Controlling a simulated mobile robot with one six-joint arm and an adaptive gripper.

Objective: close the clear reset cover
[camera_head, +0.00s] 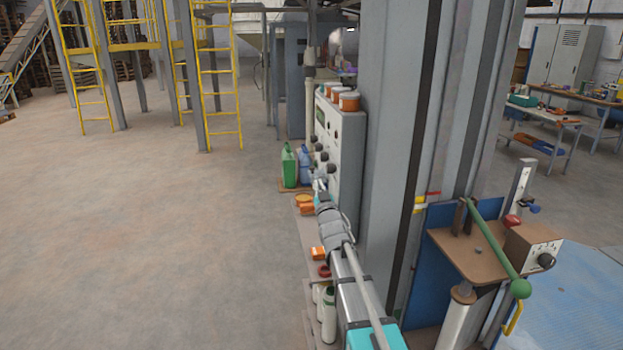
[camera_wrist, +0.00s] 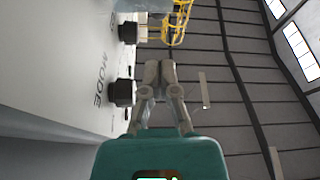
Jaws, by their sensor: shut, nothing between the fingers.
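The control panel (camera_head: 345,150) is a pale grey upright box with black knobs on its left-facing front. My gripper (camera_head: 320,184) is close in front of the lower part of that face, at the end of my arm. In the wrist view the gripper (camera_wrist: 160,68) is shut and empty, with its fingertips together. The panel face (camera_wrist: 60,60) fills the left side there, with the word MODE and two black knobs (camera_wrist: 123,92) beside the fingers. A pale piece (camera_wrist: 143,6) juts from the panel at the top edge. I cannot tell whether it is the clear reset cover.
Orange-lidded jars (camera_head: 349,101) stand on top of the panel. A green jug (camera_head: 289,166) and a blue one stand beside it. Small orange items and white bottles (camera_head: 328,312) line the narrow shelf below my arm. A grey column (camera_head: 400,130) rises on the right. The floor at left is clear.

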